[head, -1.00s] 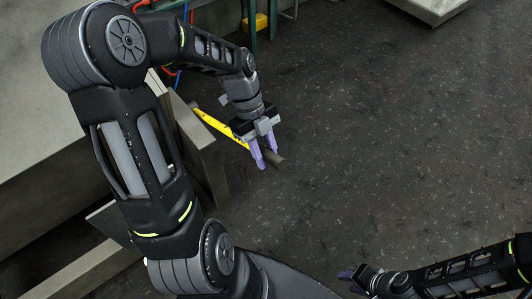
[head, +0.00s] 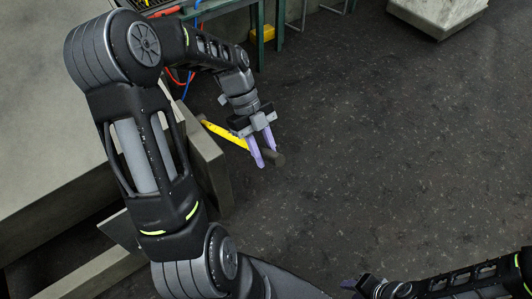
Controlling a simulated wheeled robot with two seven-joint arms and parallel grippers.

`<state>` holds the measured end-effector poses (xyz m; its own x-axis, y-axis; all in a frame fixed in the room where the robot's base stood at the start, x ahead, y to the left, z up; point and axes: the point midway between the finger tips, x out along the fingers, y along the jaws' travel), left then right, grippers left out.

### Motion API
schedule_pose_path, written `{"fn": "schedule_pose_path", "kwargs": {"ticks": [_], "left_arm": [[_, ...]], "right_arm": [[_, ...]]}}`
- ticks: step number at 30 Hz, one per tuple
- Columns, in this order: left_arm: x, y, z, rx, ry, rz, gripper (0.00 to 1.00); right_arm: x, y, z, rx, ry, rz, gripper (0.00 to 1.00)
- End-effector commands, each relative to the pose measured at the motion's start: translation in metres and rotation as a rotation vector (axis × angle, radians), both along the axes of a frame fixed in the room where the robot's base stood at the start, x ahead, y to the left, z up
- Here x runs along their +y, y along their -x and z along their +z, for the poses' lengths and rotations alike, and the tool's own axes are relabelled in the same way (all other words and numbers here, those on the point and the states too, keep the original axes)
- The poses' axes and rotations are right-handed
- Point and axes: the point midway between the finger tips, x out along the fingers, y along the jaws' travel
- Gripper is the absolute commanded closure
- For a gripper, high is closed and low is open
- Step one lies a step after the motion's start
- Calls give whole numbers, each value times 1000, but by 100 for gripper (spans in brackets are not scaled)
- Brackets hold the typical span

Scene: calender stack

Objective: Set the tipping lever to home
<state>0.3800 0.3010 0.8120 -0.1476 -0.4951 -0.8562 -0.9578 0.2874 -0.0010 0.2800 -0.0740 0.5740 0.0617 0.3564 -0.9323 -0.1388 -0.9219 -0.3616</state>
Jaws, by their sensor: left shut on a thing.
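The tipping lever has a yellow bar (head: 224,134) that slants down and right from the side of a grey machine, with a dark cylindrical grip (head: 276,158) at its end. My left gripper (head: 266,157) has its purple fingers around the lever's end and is shut on it. Part of the lever is hidden behind the gripper body. My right gripper (head: 354,285) is at the bottom edge, far from the lever, partly cut off. Its jaw opening cannot be made out.
The grey machine (head: 60,110) with a flat top stands at the left, beside my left arm. A green-legged stand (head: 280,30) with red and blue cables is at the top. A pale block (head: 435,15) stands at the top right. The dark floor (head: 400,150) is clear.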

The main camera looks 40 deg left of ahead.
Motion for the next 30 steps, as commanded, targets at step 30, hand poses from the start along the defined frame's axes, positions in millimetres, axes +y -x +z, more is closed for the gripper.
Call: {"fn": "schedule_pose_path", "kwargs": {"ticks": [30], "left_arm": [[31,-10,46,27,100,3,100]], "right_arm": [[0,0,37,0,0,0,64]]}}
